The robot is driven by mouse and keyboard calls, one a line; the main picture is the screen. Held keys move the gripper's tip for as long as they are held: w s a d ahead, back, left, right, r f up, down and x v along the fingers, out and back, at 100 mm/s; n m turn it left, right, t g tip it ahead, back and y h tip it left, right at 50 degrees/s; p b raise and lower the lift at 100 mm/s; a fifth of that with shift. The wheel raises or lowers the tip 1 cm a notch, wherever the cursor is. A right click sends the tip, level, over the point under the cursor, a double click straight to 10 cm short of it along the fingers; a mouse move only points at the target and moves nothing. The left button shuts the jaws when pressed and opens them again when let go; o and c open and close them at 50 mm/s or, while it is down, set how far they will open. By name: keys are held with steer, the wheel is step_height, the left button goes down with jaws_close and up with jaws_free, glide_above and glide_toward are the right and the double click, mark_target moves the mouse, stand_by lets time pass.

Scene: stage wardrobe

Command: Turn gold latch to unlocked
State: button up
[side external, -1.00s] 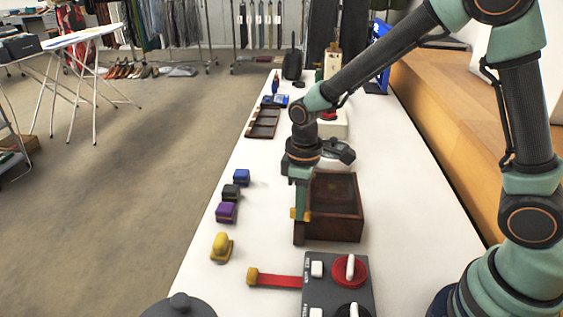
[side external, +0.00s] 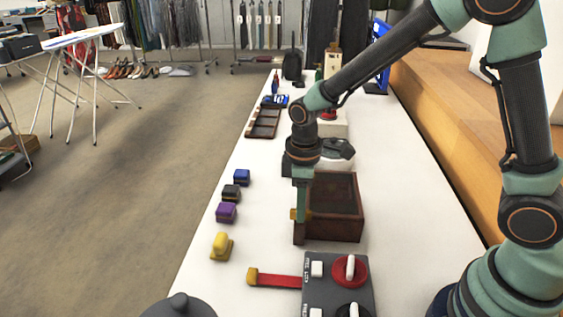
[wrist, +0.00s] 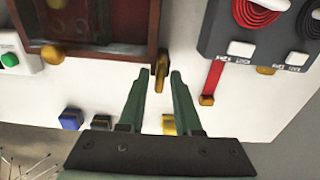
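The gold latch (wrist: 160,68) is on the front of a dark reddish-brown wooden box (wrist: 105,55). In the wrist view it stands roughly upright, its long side pointing toward my gripper (wrist: 162,76). My gripper is open, with one green fingertip on each side of the latch and a narrow gap showing on both sides. In the side view my gripper (side external: 301,212) is low at the box's (side external: 345,225) front left, and only part of the latch (side external: 293,215) shows beside the fingers. Lock markings cannot be made out.
A grey panel (side external: 320,290) with red and black dials stands beside the box; its red strap-like lever (side external: 278,281) has a yellow end. A yellow-handled object (side external: 221,246) and purple (side external: 226,212), black and blue (side external: 241,177) blocks line the table edge. White table between is clear.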

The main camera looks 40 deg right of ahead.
stand_by(0.3)
step_height(320, 180, up, 12)
stand_by(0.5)
steer(key=shift+s+r, duration=0.1)
steer(key=s+d+r+m+t, duration=0.4)
steer(key=s+d+m+t, duration=0.1)
steer(key=s+d+m, duration=0.3)
steer(key=shift+s+d+r+m+t, duration=0.15)
steer(key=shift+s+d+m+t, duration=0.2)
steer(key=shift+s+m, duration=0.2)
